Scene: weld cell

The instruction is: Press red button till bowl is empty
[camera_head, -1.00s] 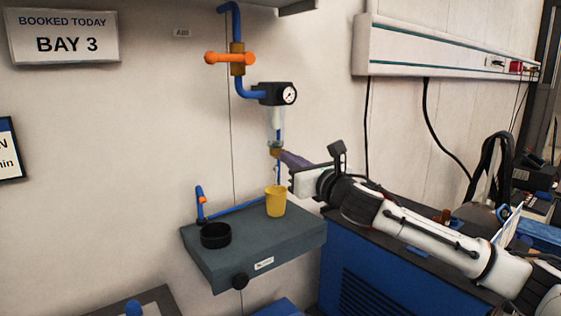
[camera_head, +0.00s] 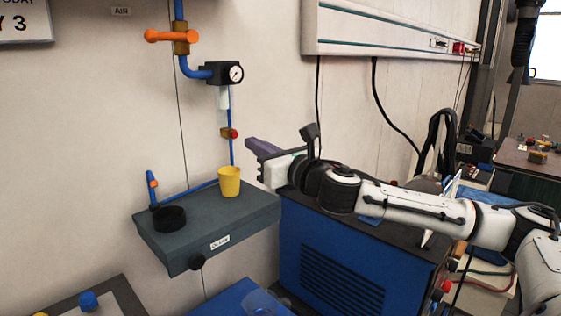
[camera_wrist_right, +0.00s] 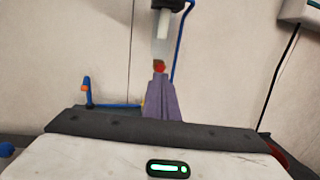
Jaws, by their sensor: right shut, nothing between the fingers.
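The clear bowl (camera_head: 223,104) hangs under the black regulator with its gauge (camera_head: 235,73). I cannot tell whether liquid is in it. Below it, the red button (camera_head: 234,134) sits on a brass fitting; it also shows in the right wrist view (camera_wrist_right: 159,67), just beyond the fingertips. A yellow cup (camera_head: 229,182) stands upright on the grey shelf under the fitting. My right gripper (camera_head: 250,144) has purple fingers, shut and empty, pointing left at the button with a small gap between. The fingers also show in the wrist view (camera_wrist_right: 160,92). My left gripper is not in view.
The grey shelf (camera_head: 196,247) also carries a black round dish (camera_head: 169,218) and a blue pipe with a small orange valve (camera_head: 153,185). An orange handle (camera_head: 171,36) is above. A blue cabinet (camera_head: 335,262) stands below my right arm.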

